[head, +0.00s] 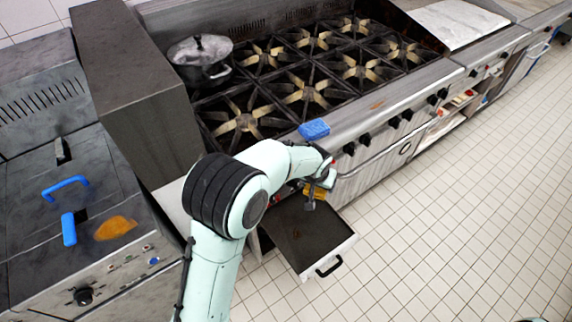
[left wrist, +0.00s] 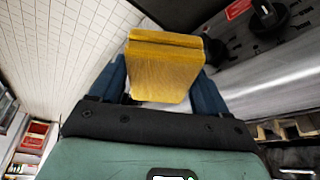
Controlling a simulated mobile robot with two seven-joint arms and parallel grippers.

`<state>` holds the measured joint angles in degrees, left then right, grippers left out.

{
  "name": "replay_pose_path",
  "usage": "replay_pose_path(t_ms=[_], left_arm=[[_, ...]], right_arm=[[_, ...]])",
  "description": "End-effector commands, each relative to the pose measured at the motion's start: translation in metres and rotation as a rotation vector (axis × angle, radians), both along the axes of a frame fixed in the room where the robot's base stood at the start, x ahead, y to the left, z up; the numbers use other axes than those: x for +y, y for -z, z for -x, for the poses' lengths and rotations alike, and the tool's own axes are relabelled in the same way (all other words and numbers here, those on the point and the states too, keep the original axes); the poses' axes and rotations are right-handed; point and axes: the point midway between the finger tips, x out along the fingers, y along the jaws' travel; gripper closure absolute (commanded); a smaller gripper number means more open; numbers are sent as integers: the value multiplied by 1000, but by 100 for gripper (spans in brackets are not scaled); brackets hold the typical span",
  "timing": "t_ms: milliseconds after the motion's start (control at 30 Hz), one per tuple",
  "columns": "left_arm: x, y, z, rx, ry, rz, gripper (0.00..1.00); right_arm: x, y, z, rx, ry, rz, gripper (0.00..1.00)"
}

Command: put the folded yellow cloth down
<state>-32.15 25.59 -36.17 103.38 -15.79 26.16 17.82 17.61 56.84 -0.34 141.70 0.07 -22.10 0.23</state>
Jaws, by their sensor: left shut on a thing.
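The folded yellow cloth (left wrist: 163,68) is between the two blue fingers of my left gripper (left wrist: 164,82) in the left wrist view. The gripper is shut on it. In the head view the cloth (head: 317,192) is small and partly hidden by my left gripper (head: 312,194), which is in front of the stove, over the open drawer (head: 290,235). I cannot tell the height of the cloth above the drawer. My right gripper is not in view.
A blue folded item (head: 314,129) lies on the stove's front ledge. A lidded pot (head: 200,62) stands on the back left of the stove (head: 300,85). The drawer's black handle (head: 329,266) sticks out to the front. The tiled floor (head: 450,220) to the right is clear.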

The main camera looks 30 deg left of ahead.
Motion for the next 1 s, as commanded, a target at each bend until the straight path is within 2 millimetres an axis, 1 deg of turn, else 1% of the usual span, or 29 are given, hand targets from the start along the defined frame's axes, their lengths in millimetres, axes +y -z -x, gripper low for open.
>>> replay_pose_path(t_ms=[33,100,167,200,267,300,400,500,600,700,767,867,1000], left_arm=[[16,-32,-16,-13,-49,2,71],[36,-64,-28,-8,-114,2,71],[53,-91,-36,-6,-172,3,71],[64,-109,-40,-5,-212,3,71],[82,-135,-44,-2,-274,3,71],[93,-152,-44,1,-314,5,71],[119,-190,-44,7,-409,6,71],[138,-219,-40,13,-488,7,71],[152,-238,-35,20,-545,8,71],[159,-246,-32,23,-574,7,71],[161,-243,-30,27,-584,6,71],[161,-222,-28,35,-588,5,71],[161,-182,-27,37,-586,4,71]], right_arm=[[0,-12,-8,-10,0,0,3],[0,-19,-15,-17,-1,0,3],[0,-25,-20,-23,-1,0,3],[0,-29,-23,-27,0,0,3],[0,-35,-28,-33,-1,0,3],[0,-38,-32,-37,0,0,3],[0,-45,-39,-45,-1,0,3],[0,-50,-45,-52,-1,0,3],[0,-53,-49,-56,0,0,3],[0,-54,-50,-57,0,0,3],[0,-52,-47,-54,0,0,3],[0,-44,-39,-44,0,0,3],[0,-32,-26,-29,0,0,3]])
